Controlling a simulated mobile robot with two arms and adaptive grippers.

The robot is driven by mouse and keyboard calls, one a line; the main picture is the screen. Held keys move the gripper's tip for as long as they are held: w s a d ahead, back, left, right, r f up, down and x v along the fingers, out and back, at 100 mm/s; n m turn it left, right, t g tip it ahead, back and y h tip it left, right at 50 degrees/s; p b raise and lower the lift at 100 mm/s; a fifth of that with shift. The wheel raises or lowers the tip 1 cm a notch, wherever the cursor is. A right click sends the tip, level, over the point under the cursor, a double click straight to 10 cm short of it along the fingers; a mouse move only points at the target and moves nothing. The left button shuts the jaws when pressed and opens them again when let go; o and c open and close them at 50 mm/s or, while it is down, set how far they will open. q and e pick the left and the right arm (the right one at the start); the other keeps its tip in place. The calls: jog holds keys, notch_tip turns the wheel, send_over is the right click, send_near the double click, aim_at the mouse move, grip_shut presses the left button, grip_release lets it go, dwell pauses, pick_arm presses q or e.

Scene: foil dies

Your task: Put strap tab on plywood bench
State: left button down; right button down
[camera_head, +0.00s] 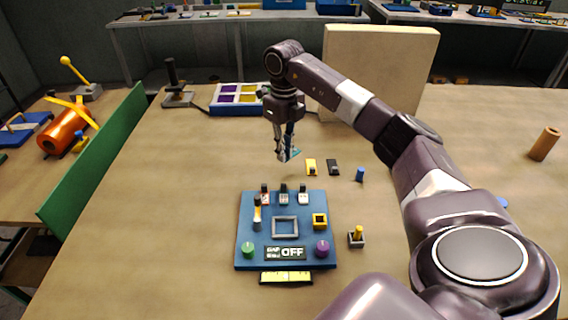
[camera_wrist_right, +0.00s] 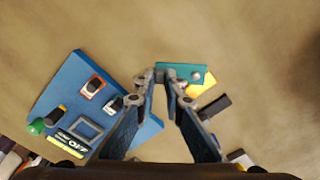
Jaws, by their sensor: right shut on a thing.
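My right gripper (camera_head: 282,158) is shut on a small flat teal tab (camera_head: 294,154), which looks like the strap tab. It holds the tab in the air over the plywood bench (camera_head: 170,190), behind the blue panel. In the right wrist view, the teal tab (camera_wrist_right: 182,70) sticks out to the right from between the fingertips (camera_wrist_right: 160,78), with a pale round spot near its right end. The bench top (camera_wrist_right: 240,50) shows bare beyond it. My left gripper is not in view.
A blue control panel (camera_head: 262,225) with knobs and an OFF display lies below the gripper. Yellow (camera_head: 311,167) and black (camera_head: 333,167) pieces lie to its right. A cream board (camera_head: 380,75) and a tray (camera_head: 238,98) stand behind. The bench's left side is clear.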

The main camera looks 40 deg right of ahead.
aim_at(284, 173)
notch_tip(284, 173, down, 5)
jog(key=shift+r, duration=0.2)
jog(key=shift+f, duration=0.1)
jog(key=shift+f, duration=0.1)
jog(key=c, duration=2)
grip_release()
jog(key=shift+w+r, duration=0.1)
jog(key=shift+r, duration=0.35)
notch_tip(284, 173, up, 11)
jog(key=shift+r+b, duration=0.15)
jog(key=shift+b, duration=0.35)
